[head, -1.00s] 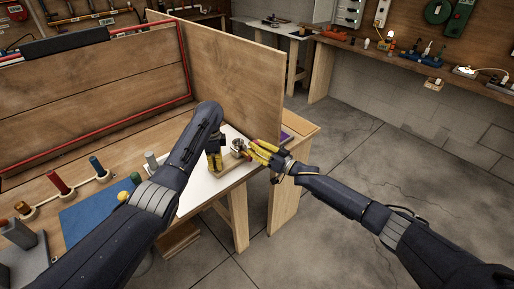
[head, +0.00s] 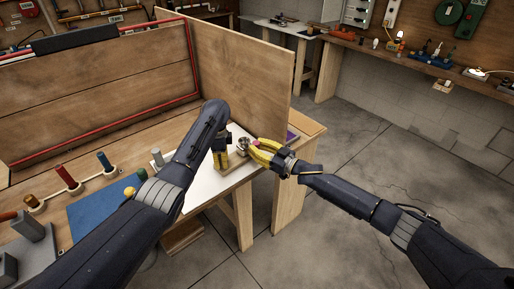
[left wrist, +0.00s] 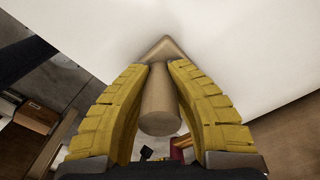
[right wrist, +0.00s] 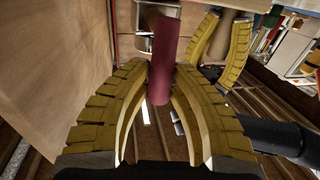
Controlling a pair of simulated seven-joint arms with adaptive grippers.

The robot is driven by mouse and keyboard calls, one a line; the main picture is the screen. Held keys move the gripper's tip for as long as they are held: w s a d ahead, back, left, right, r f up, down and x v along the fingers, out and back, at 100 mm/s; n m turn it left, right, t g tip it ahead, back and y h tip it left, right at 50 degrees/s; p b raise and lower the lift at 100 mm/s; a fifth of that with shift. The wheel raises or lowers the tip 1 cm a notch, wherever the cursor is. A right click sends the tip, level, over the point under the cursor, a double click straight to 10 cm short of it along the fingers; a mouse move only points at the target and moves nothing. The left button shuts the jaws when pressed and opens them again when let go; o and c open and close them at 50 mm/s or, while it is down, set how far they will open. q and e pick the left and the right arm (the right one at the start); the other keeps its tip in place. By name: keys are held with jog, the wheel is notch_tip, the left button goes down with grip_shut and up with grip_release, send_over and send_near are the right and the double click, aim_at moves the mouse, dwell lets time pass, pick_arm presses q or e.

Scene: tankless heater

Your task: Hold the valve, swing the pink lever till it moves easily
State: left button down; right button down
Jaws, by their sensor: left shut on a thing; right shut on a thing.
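The valve is a small metal fitting (head: 243,143) on a light block at the right end of the workbench. My left gripper (head: 221,160) points down beside it. In the left wrist view, the left fingers (left wrist: 160,75) are shut on a tan cylindrical part of the valve (left wrist: 160,105). My right gripper (head: 254,147) reaches in from the right, shut on the pink lever. In the right wrist view, the lever (right wrist: 164,50) is a dark pink rod between the right fingers (right wrist: 164,85). The left gripper's yellow fingers also show there. The lever's joint is hidden.
A tall wooden panel (head: 240,60) stands just behind the valve. Open floor (head: 380,150) lies to the right.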

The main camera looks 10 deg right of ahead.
jog(key=c, duration=1.4)
grip_release()
jog(key=shift+c, duration=0.2)
jog(key=v, duration=1.2)
